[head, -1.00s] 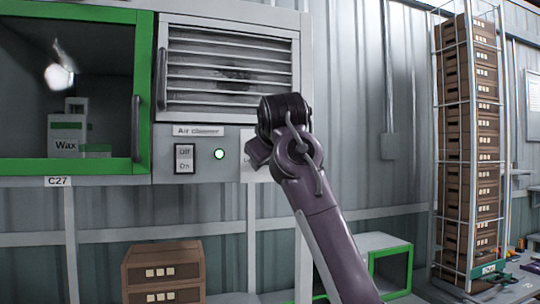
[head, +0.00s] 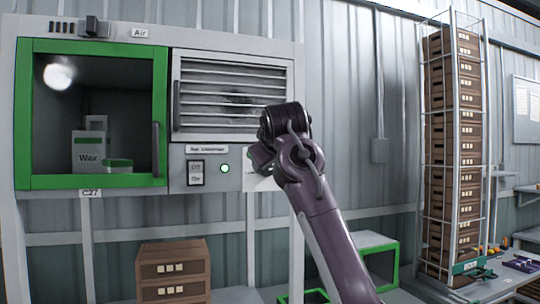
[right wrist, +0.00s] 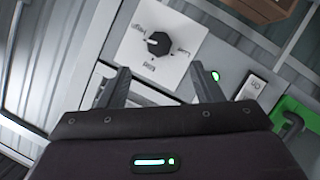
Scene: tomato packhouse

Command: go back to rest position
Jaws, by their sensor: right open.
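My right arm (head: 308,185) rises into the middle of the head view, in front of the air cleaner's control panel. In the right wrist view my right gripper (right wrist: 163,85) is open, its two fingers apart with nothing between them. A white plate with a black dial (right wrist: 158,43) shows beyond the fingers. From the head, the fingers and most of the dial plate are hidden behind my arm. Whether the fingers touch the panel cannot be told. My left gripper is not in view.
A green-framed cabinet (head: 160,100) holding a Wax box stands left of the louvred air cleaner (head: 232,94). Its switch (head: 196,172) and lit green lamp (head: 225,168) are beside my arm. Brown crates (head: 172,268) stand below; a tall crate rack (head: 424,150) is at right.

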